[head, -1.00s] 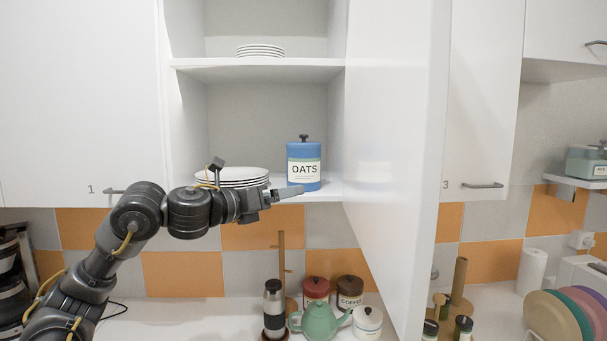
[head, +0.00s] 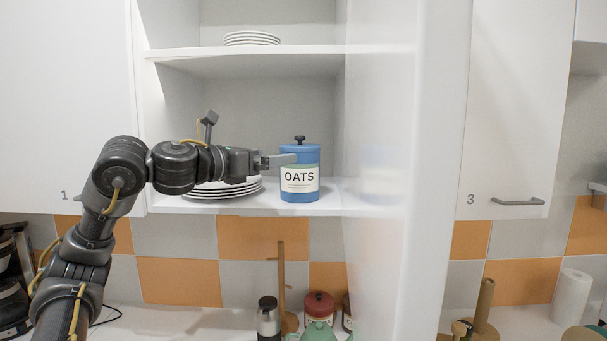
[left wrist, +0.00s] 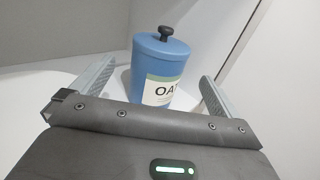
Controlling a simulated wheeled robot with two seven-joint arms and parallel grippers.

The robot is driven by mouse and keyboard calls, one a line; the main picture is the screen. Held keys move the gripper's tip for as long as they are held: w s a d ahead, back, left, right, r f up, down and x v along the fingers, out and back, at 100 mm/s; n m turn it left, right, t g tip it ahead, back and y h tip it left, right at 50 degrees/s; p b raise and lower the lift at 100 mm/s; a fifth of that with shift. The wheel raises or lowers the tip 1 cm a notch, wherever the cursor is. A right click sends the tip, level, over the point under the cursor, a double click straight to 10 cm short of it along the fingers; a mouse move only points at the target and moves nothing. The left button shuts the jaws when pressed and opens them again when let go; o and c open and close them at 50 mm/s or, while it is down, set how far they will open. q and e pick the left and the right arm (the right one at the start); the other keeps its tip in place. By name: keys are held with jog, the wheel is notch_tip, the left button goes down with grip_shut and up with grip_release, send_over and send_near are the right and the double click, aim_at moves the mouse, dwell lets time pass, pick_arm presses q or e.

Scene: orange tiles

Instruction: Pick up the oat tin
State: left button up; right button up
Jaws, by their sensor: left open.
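The oat tin (head: 300,190) is a blue canister with a black knob and a white and green "OATS" label. It stands upright on the lower shelf of the open cupboard. My left gripper (head: 283,160) comes in from the left at the height of the tin's upper part, and one finger overlaps the tin in the head view. In the left wrist view, the tin (left wrist: 160,62) stands between the two spread fingers of the open left gripper (left wrist: 157,84). A gap shows on each side; I cannot tell whether either finger touches it. My right gripper is not in view.
A stack of white plates (head: 222,190) sits left of the tin, under my left wrist. The open cupboard door (head: 385,200) stands close on the right. The shelf above (head: 250,58) holds more plates. Below, a bottle, a red jar and a teapot stand on the counter.

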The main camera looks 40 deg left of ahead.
aim_at(283, 151)
pick_arm(q)
jog(key=w+p, duration=0.1)
jog(key=w, duration=0.4)
jog(key=shift+d+p, duration=0.2)
jog(key=shift+p, duration=0.15)
jog(key=shift+w+d+r+p, duration=0.2)
jog(key=shift+w+p, duration=0.25)
jog(key=shift+p, duration=0.1)
jog(key=shift+w+d+r+p, duration=0.15)
jog(key=shift+w+r+p, duration=0.05)
jog(key=shift+w+p, duration=0.25)
jog(key=shift+w+d+f+p, duration=0.15)
jog(key=shift+w+p, duration=0.4)
jog(key=shift+w, duration=0.65)
jog(key=shift+w+f, duration=0.2)
jog(key=shift+w, duration=0.15)
jog(key=shift+s, duration=0.2)
jog(key=shift+c, duration=0.3)
jog(key=shift+r, duration=0.1)
jog(key=shift+c, duration=1.2)
jog(key=c, duration=1.5)
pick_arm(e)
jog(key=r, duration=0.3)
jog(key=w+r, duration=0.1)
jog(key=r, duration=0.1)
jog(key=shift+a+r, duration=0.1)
